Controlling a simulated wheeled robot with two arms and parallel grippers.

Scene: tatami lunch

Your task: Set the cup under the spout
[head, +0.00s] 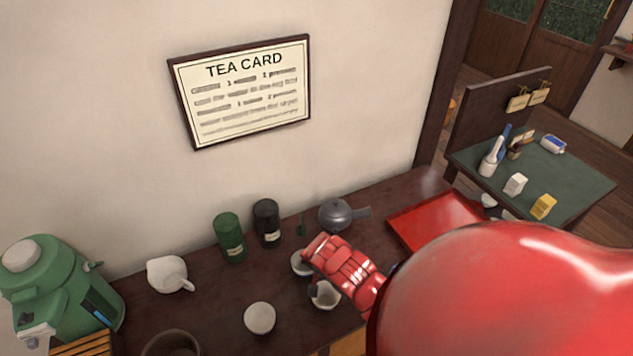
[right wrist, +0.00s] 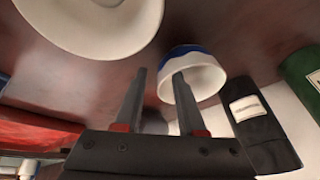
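The green hot-water dispenser (head: 65,290) stands at the far left of the counter. Its pale spout (head: 34,336) is at the lower left. Three small pale cups are in the middle: one by itself (head: 259,319), one under my red hand (head: 323,297), and one partly hidden behind it (head: 299,264). My right gripper (right wrist: 160,73) is open, with nothing between its fingers. In the right wrist view, one finger overlaps a white cup with a blue band (right wrist: 196,78); I cannot tell if they touch. A larger white cup (right wrist: 95,20) is at upper left. My left gripper is not in view.
A white pitcher (head: 168,274), green canister (head: 230,238), black canister (head: 266,222) and grey teapot (head: 336,214) stand along the wall. A red tray (head: 430,215) lies to the right. A slatted wooden stand (head: 85,345) is below the dispenser. A dark round vessel (head: 172,342) is at the front.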

